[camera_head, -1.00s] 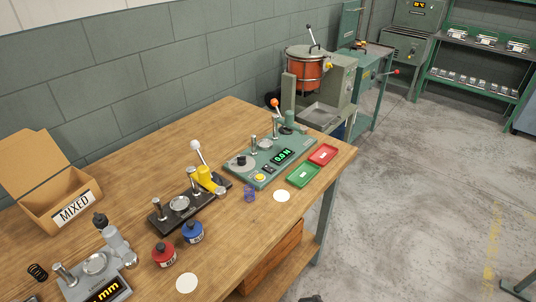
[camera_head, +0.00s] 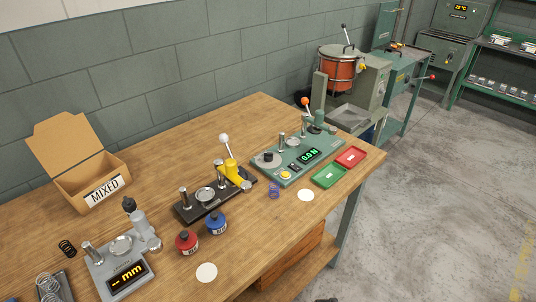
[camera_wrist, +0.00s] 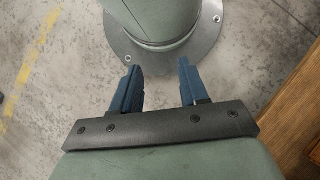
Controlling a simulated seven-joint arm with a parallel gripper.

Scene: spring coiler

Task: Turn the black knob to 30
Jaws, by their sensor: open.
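The black knob (camera_head: 268,156) stands on a pale round dial at the left end of the green tester (camera_head: 290,172) on the wooden bench. The dial's marks are too small to read. The tester's green display (camera_head: 309,155) seems to read 0.0 N. My gripper (camera_wrist: 159,70) shows only in the wrist view. Its two blue fingers are apart with nothing between them. It is above the concrete floor and a grey round base plate (camera_wrist: 200,50), away from the knob.
A blue-purple spring (camera_head: 274,190), green tray (camera_head: 329,175) and red tray (camera_head: 350,157) lie near the tester.

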